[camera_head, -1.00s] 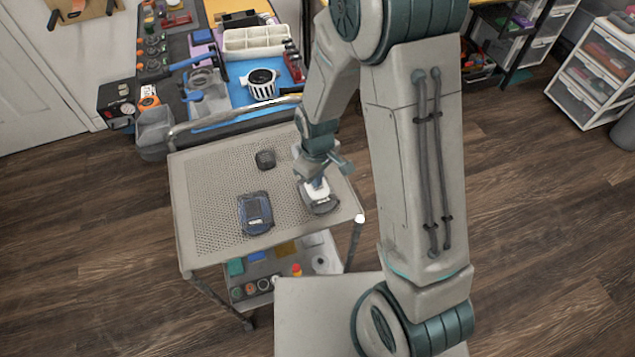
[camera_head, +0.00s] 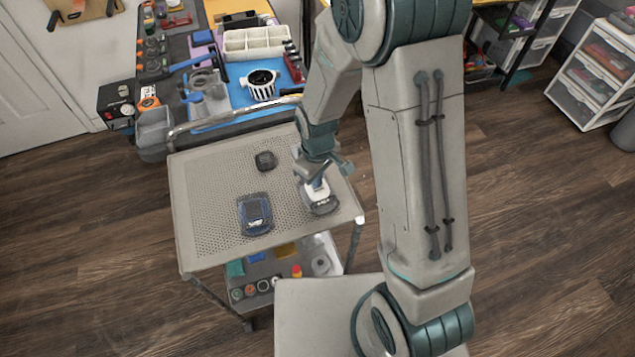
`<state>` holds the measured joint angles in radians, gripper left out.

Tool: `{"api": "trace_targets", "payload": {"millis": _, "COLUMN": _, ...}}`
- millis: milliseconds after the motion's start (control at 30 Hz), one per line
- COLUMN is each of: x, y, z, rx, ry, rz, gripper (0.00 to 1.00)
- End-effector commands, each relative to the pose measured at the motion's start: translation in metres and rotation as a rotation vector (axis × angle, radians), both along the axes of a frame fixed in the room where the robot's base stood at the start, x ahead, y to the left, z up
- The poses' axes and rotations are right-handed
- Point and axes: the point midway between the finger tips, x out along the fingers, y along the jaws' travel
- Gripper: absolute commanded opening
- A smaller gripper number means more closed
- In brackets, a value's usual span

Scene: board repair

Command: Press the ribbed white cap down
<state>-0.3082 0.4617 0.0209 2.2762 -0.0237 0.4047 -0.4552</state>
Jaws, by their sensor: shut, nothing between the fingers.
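A small device with a white top and dark lower edge (camera_head: 320,204) sits on the perforated cart top (camera_head: 215,180), near its right edge. The ribbed white cap cannot be told apart clearly at this size; the white part (camera_head: 318,193) lies under my gripper. My gripper (camera_head: 317,182) points down at this white part with its fingers shut and nothing between them. The fingertips are at or just above the white part; I cannot tell whether they touch. My gripper and wrist hide the far side of the device.
A dark blue device (camera_head: 255,214) lies left of my gripper on the cart, and a small dark block (camera_head: 265,160) lies behind it. A workbench with a blue mat (camera_head: 225,98) and a striped white cup (camera_head: 262,90) stands behind the cart.

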Motion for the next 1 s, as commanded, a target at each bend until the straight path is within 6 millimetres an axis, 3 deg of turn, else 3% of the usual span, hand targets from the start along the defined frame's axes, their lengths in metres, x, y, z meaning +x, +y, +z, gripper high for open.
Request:
{"api": "trace_targets", "payload": {"millis": 800, "x": 0.001, "y": 0.000, "z": 0.070, "rx": 0.000, "ry": -0.001, "rz": -0.001, "gripper": 0.00}}
{"api": "trace_targets", "payload": {"millis": 1000, "x": 0.000, "y": 0.000, "z": 0.074, "rx": 0.000, "ry": -0.001, "rz": -0.001, "gripper": 0.00}}
